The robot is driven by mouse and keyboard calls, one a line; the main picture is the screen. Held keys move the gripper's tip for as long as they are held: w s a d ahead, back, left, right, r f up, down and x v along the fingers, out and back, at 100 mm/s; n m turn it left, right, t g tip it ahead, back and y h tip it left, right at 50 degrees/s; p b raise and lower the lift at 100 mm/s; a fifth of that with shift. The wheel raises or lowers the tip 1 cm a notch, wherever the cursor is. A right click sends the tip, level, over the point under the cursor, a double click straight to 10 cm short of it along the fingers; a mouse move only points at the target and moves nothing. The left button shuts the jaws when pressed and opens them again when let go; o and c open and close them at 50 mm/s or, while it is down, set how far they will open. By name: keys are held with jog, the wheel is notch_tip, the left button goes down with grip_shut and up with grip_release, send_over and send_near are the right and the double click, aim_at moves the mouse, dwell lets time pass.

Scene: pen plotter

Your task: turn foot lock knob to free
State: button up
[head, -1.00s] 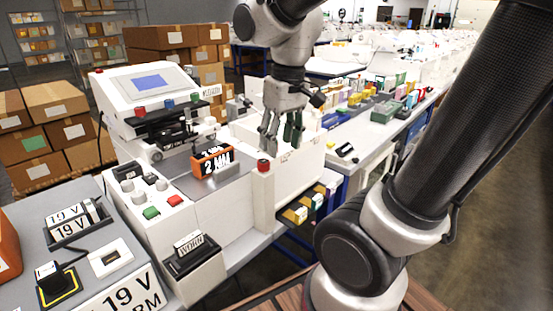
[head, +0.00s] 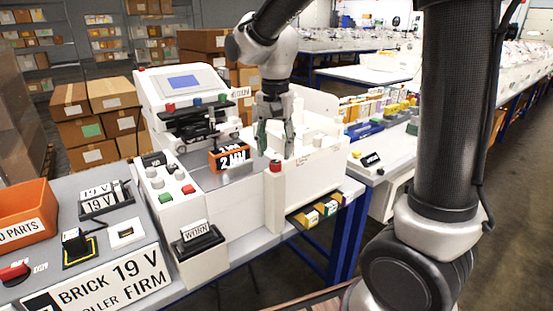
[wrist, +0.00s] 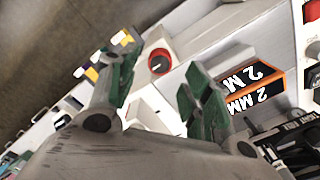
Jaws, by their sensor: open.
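A red round knob (head: 275,166) sits on top of a white post at the front corner of the white plotter machine (head: 240,205). In the wrist view the red knob (wrist: 158,61) shows a small pale mark on its face and lies beyond the gap between the fingers. No label is readable beside it, so I cannot tell its setting. My gripper (head: 276,146) is open and empty, pointing down just above or behind the knob in the head view. Its green-padded fingers also show in the wrist view (wrist: 160,85), apart from the knob.
An orange-framed "2 MM" block (head: 230,157) stands on the machine left of the knob. A panel with red and green buttons (head: 166,197) and a "WORN" tray (head: 197,240) are at the front left. Small boxes (head: 313,214) sit in a dark tray below the machine's right side.

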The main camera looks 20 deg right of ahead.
aim_at(275, 162)
jog(key=shift+f, duration=1.95)
jog(key=shift+c, duration=0.2)
jog(key=c, duration=1)
